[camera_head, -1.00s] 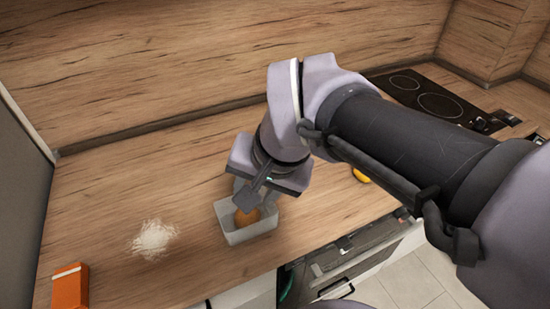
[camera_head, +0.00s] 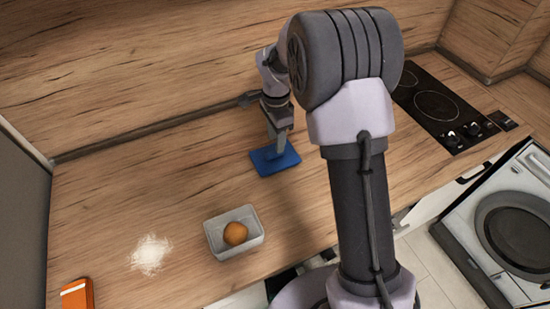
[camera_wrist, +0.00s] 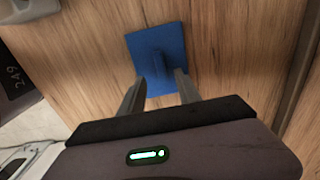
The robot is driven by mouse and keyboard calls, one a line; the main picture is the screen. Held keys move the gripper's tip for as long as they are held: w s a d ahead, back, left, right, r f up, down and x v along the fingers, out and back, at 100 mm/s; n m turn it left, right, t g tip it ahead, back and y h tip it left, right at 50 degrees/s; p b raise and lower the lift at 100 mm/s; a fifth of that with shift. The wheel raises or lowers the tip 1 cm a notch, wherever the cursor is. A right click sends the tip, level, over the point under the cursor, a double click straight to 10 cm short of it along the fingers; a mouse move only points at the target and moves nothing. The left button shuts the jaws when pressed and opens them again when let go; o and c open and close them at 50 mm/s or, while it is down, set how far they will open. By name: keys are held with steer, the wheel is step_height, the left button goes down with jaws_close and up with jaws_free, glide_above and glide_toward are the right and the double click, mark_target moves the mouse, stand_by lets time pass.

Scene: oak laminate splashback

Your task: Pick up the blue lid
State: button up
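The blue lid (camera_head: 272,163) lies flat on the wooden counter, behind and right of the container; it also shows in the wrist view (camera_wrist: 152,42) with a raised ridge along its middle. My gripper (camera_head: 277,150) points down over the lid. In the wrist view my gripper (camera_wrist: 160,82) is open, with its two fingers apart on either side of the ridge's near end. I cannot tell whether the fingers touch the lid.
A pale open container (camera_head: 222,249) holds an orange round thing (camera_head: 235,233). A patch of white powder (camera_head: 150,254) and an orange box (camera_head: 77,295) are at the left. A black hob (camera_head: 437,105) is at the right. The wall stands behind the lid.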

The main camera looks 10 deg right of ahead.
mark_target(275, 155)
step_height(275, 155, down, 6)
steer(key=shift+w+r+b, duration=0.15)
steer(key=shift+r+b, duration=0.1)
steer(key=shift+b, duration=0.8)
steer(key=shift+r, duration=0.15)
steer(key=shift+c, duration=1.1)
jaws_close()
steer(key=shift+r, duration=0.1)
